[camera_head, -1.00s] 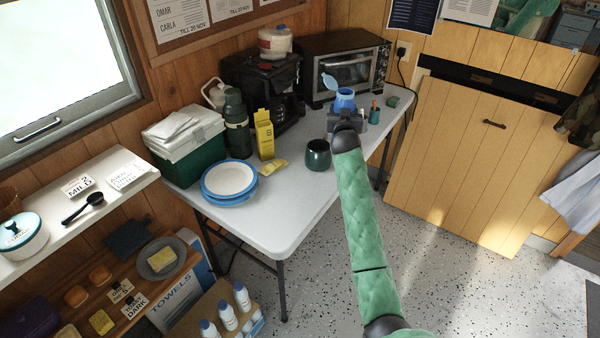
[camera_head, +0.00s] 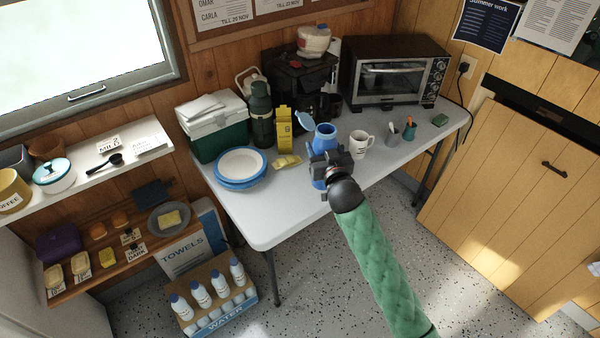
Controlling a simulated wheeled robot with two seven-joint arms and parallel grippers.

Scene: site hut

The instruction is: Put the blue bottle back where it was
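The blue bottle (camera_head: 325,136) has a wide mouth and a light blue lid (camera_head: 305,122) hanging open at its left. It is over the middle of the white folding table (camera_head: 283,209). My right gripper (camera_head: 327,163), on the green-sleeved arm, is around the bottle's body, with blue showing above and below the fingers. The fingertips are mostly hidden by the wrist. I cannot tell whether the bottle's base touches the table. My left gripper is not in view.
A white mug (camera_head: 358,144) and a pen holder (camera_head: 404,132) stand right of the bottle. A yellow carton (camera_head: 284,130), dark green flask (camera_head: 261,118) and blue-rimmed plates (camera_head: 240,167) are to its left. The toaster oven (camera_head: 392,80) is behind. The table's front-left is clear.

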